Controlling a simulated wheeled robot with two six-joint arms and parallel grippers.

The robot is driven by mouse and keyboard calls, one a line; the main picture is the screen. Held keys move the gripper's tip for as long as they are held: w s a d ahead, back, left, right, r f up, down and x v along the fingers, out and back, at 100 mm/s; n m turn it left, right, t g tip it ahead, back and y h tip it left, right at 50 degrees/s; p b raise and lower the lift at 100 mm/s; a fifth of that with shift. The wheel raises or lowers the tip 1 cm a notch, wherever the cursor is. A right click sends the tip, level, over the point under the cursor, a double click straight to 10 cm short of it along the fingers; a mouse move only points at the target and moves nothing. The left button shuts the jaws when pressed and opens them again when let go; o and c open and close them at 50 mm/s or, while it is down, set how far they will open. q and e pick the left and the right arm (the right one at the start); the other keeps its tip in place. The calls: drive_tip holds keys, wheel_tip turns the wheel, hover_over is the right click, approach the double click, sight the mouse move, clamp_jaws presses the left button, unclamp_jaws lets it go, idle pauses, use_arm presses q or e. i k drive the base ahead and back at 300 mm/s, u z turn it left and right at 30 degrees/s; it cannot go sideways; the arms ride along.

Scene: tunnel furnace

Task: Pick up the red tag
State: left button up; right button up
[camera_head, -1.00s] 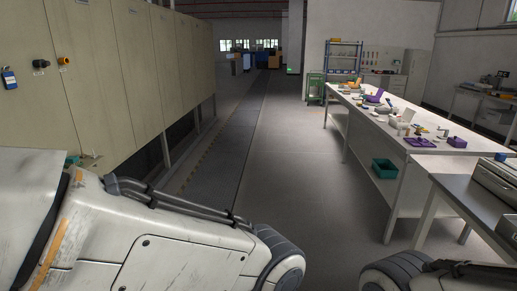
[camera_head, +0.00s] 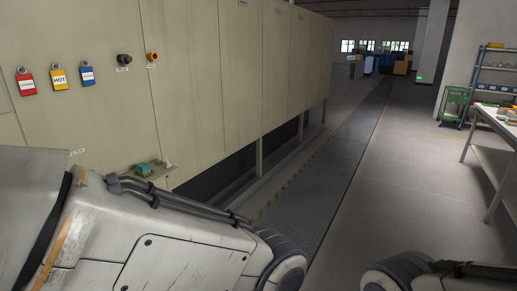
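The red tag (camera_head: 26,83) hangs on the beige cabinet wall at the far left of the head view. Parts of both my arms show along the bottom of the view. Neither of my grippers is in view, so their state is hidden.
The beige cabinet wall (camera_head: 220,70) fills the left, with black and orange knobs (camera_head: 152,56) and a small ledge with a teal item (camera_head: 143,169). A white table (camera_head: 497,122), shelf and green cart (camera_head: 453,104) stand at right. The middle aisle is clear.

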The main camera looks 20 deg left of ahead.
sight(27, 85)
drive_tip(key=u, duration=0.95)
drive_tip(key=i, duration=1)
drive_tip(key=u, duration=1)
